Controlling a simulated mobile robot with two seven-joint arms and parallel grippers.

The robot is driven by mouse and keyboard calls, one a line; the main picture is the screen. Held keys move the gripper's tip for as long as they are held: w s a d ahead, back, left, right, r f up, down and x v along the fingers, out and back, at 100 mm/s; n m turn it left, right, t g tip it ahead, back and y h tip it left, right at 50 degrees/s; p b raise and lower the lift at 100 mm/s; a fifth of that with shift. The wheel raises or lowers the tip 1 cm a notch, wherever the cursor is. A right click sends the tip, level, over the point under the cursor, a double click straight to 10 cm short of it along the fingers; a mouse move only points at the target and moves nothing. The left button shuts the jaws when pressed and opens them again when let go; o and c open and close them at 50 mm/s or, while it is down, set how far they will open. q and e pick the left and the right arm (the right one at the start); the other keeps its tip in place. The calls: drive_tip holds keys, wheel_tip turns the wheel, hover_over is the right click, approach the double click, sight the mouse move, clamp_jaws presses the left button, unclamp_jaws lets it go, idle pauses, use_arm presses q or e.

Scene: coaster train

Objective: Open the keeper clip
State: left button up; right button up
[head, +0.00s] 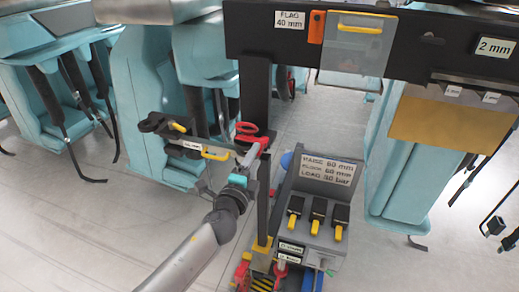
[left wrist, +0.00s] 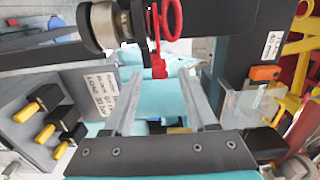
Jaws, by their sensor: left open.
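A red looped part (head: 248,131), which looks like the keeper clip, sits at the end of a dark horizontal bar. In the left wrist view the red part (left wrist: 166,22) has a ring at the top and a strip hanging down to a small red block. My left gripper (head: 252,155) is open just below it. In the left wrist view the two fingers of my left gripper (left wrist: 160,76) stand apart, with the red block near the gap between their tips. I cannot tell whether they touch it. My right gripper is not in view.
A grey control box (head: 318,205) with yellow-tipped levers stands close right of my left gripper. A dark overhead beam (head: 440,45) carries a clear flap (head: 355,45) with a yellow handle. Teal seats (head: 60,50) stand at left. Grey floor (head: 90,230) is clear at lower left.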

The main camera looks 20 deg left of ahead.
sight(258, 154)
use_arm(q)
drive_tip(key=shift+w+d, duration=0.15)
drive_tip(key=shift+w, duration=2)
clamp_jaws()
drive_tip(key=shift+w+r, duration=0.1)
drive_tip(key=shift+r, duration=0.1)
